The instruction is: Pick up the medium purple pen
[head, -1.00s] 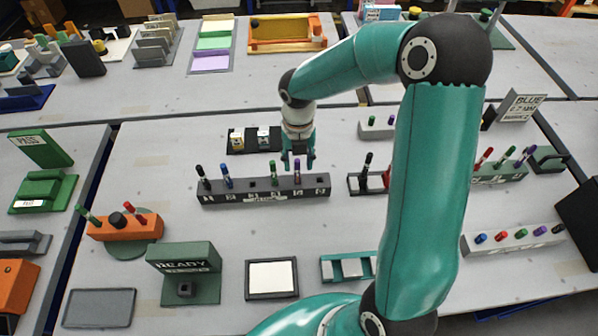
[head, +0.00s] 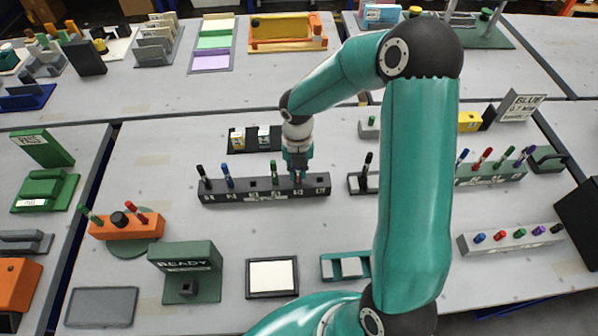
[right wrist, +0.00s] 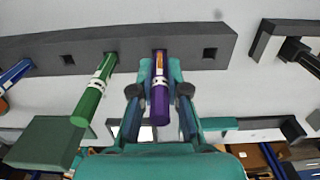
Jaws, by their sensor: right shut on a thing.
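The purple pen (right wrist: 160,100) with a white and orange label band stands in a slot of the dark grey pen rack (right wrist: 215,35). In the head view the rack (head: 235,197) lies mid-table, and my gripper mostly hides this pen. My right gripper (right wrist: 160,108) is shut on the purple pen, one finger on each side. In the head view the right gripper (head: 297,174) is low over the right part of the rack. The pen's foot is still at the rack's slot. My left gripper is not in view.
A green pen (right wrist: 93,92) stands close beside in the same rack, with a blue pen (head: 227,171) and a black pen (head: 203,173) farther left. A black-framed white pad (head: 272,277) lies in front. My right arm covers the table's right middle.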

